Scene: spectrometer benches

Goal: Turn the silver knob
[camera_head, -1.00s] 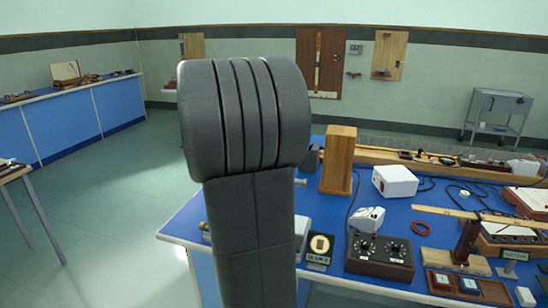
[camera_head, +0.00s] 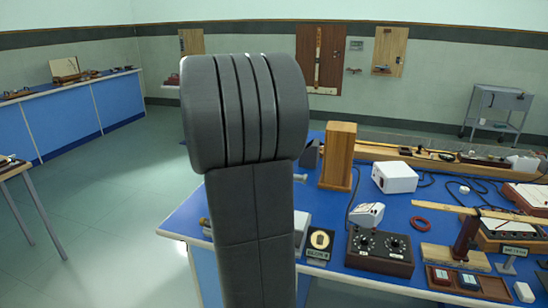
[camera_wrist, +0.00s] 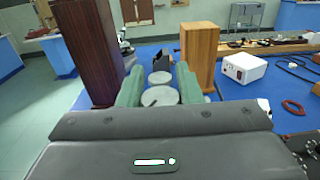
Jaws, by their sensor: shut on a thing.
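The silver knob (camera_wrist: 160,96) shows in the wrist view as a pale grey round disc between my gripper's two green fingers. A second pale disc (camera_wrist: 160,77) lies just beyond it; I cannot tell whether it belongs to the same part. My gripper (camera_wrist: 158,84) is shut on the silver knob, with one finger on each side. In the head view my arm hides the gripper and its fingertips. The knob's mount is hidden behind the gripper body.
A tall dark wood block (camera_wrist: 92,50) stands left of the fingers and a light wood block (camera_wrist: 198,55) right. A white box (camera_head: 394,177), a black dial box (camera_head: 380,252) and a red ring (camera_head: 420,222) occupy the blue bench (camera_head: 180,220). Floor lies open at left.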

